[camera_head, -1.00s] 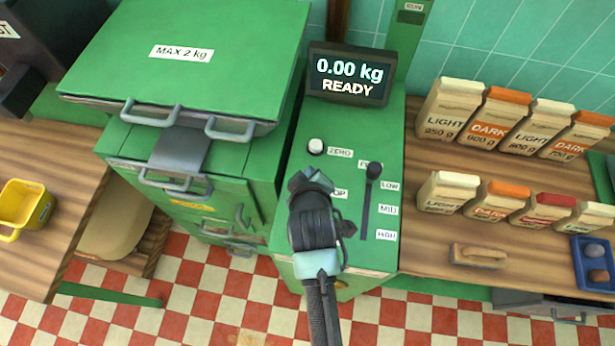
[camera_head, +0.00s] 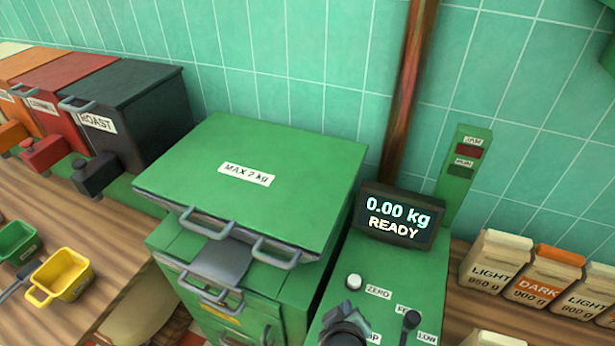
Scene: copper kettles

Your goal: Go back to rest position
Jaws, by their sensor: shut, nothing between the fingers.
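My gripper (camera_head: 345,312) shows at the bottom edge of the head view, over the green control panel (camera_head: 387,280). Its fingers are together with nothing between them. The rest of my arm is below the picture. The white ZERO button (camera_head: 354,281) is just above my gripper in the picture, and the black FEED lever knob (camera_head: 411,319) is to its right. I cannot tell how high my gripper is above the panel. The display (camera_head: 398,215) reads 0.00 kg READY.
The green MAX 2 kg machine (camera_head: 270,175) stands left of the panel. Dark ROAST (camera_head: 140,105) and red (camera_head: 70,85) bins stand at the far left. A yellow scoop (camera_head: 66,275) and green scoop (camera_head: 18,242) lie on the wooden counter. Paper bags (camera_head: 494,262) stand at the right.

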